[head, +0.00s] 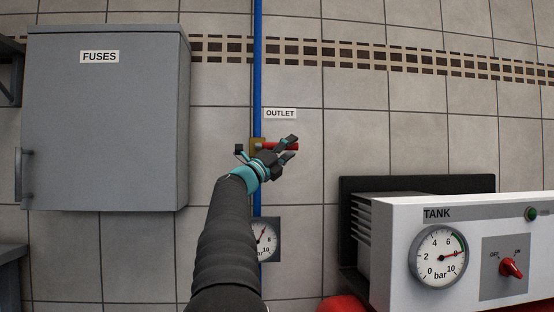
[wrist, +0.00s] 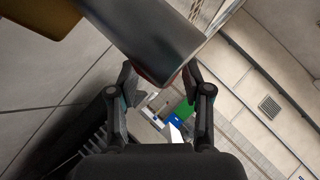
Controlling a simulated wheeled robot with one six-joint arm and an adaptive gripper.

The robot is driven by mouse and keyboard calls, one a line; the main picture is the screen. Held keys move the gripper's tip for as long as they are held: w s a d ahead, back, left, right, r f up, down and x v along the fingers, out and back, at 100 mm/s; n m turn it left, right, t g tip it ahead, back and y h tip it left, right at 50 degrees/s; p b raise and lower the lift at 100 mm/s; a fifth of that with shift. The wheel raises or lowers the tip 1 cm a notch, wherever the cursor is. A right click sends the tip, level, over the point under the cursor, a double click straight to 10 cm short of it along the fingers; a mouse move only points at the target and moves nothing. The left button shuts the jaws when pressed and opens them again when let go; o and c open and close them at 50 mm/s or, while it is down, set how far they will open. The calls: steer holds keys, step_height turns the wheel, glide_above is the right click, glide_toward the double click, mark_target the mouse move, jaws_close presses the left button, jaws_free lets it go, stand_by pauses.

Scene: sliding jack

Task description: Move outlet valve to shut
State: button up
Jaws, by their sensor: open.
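The outlet valve sits on the vertical blue pipe (head: 258,70), just below the OUTLET label (head: 280,113). Its brass body (head: 256,146) is partly hidden by my gripper. Its red lever (head: 294,147) points right, roughly level and across the pipe. My gripper (head: 289,148) is open at the lever, with one finger above it and one below in the head view. In the wrist view, my open fingers (wrist: 158,74) stand either side of a reddish edge beneath a broad dark grey bar (wrist: 150,30). I cannot tell whether they touch the lever.
A grey FUSES cabinet (head: 105,130) hangs at left. A round gauge (head: 264,240) is on the pipe below the valve, partly behind my arm. A white TANK unit (head: 400,215) with a gauge and red switch stands at lower right. The wall right of the lever is clear.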

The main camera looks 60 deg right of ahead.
steer(key=v, duration=1.1)
steer(key=shift+a, duration=0.2)
steer(key=shift+f, duration=0.1)
